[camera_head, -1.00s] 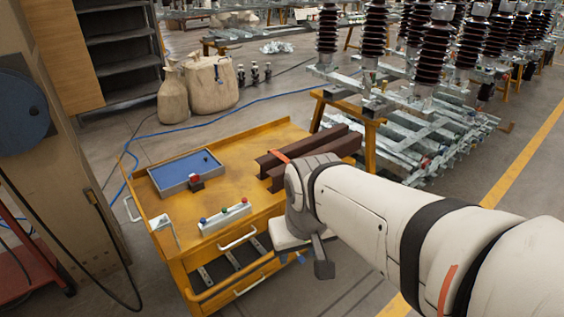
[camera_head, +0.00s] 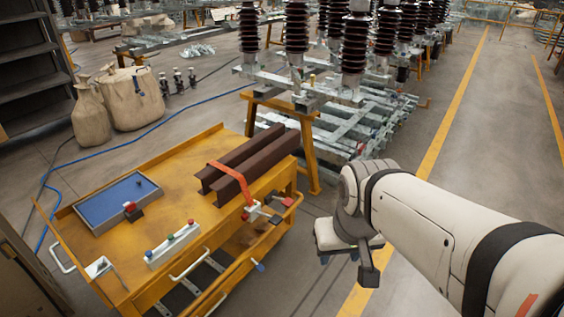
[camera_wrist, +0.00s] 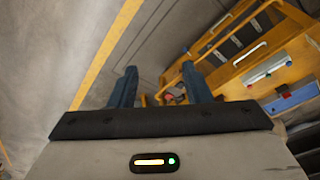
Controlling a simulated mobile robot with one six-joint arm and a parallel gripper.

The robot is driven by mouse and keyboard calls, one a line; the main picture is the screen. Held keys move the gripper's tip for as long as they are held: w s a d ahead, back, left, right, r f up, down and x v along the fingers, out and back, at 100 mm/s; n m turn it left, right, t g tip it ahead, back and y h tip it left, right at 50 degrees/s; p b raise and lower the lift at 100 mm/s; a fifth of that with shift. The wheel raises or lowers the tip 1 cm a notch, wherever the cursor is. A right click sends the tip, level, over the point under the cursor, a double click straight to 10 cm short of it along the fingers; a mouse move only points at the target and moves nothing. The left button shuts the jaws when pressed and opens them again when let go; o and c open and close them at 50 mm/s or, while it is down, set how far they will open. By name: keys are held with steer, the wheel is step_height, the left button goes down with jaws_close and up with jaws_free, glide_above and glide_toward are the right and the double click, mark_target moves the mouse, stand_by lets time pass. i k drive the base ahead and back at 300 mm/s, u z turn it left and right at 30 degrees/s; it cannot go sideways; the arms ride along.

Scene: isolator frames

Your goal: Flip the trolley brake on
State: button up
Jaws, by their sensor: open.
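The yellow trolley (camera_head: 120,262) stands at the lower left in the head view. It also shows at the upper right of the wrist view (camera_wrist: 236,86). A small white fitting with red and dark parts (camera_head: 264,212) sits at its right end. A small blue-tipped part (camera_head: 258,266) sticks out lower on its near side. I cannot tell which part is the brake. My gripper (camera_head: 339,258) hangs to the right of the trolley, apart from it. In the wrist view my gripper (camera_wrist: 160,70) shows two spread blue fingers with nothing between them in its grasp.
On the trolley lie brown beams (camera_head: 250,160) with an orange strap, a blue-bottomed tray (camera_head: 150,188) and a button box (camera_head: 172,246). A yellow trestle (camera_head: 307,150) stands behind. Clear floor with a yellow line (camera_head: 440,140) lies to the right.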

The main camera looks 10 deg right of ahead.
mark_target(287, 202)
steer(key=z, duration=0.05)
steer(key=k, duration=1.35)
steer(key=z, duration=0.4)
steer(key=i, duration=2.25)
steer(key=u, duration=0.85)
